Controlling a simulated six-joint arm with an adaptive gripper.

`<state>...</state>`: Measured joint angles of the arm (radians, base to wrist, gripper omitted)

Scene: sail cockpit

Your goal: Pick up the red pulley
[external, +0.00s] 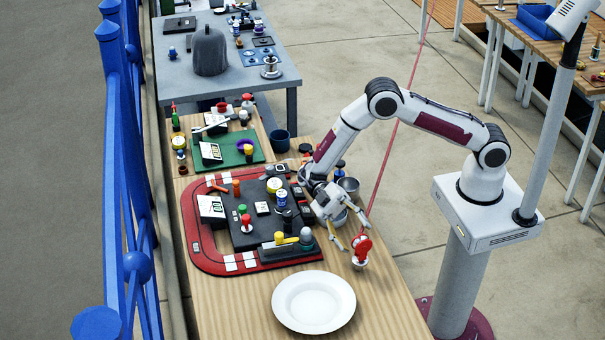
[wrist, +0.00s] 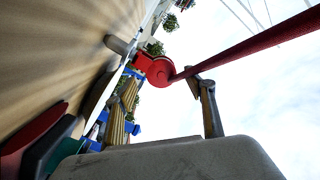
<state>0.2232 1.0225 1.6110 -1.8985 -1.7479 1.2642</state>
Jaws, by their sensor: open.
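The red pulley (external: 362,246) stands near the right edge of the wooden table, on a small light base. In the wrist view the red pulley (wrist: 158,71) shows as a round red body ahead of the fingers, and a dark red rope (wrist: 255,42) runs in front of or from it. My gripper (external: 357,222) is open and empty, tilted down just above and to the left of the pulley. In the wrist view my gripper (wrist: 163,90) has its fingers spread, with the pulley seen between and beyond their tips. I cannot tell whether any finger touches it.
A white plate (external: 314,301) lies in front of the pulley. A red-rimmed board (external: 200,251) with several small parts lies to the left. Metal bowls (external: 348,184) stand behind my gripper. A thin red line (external: 411,70) slants down from above towards the pulley.

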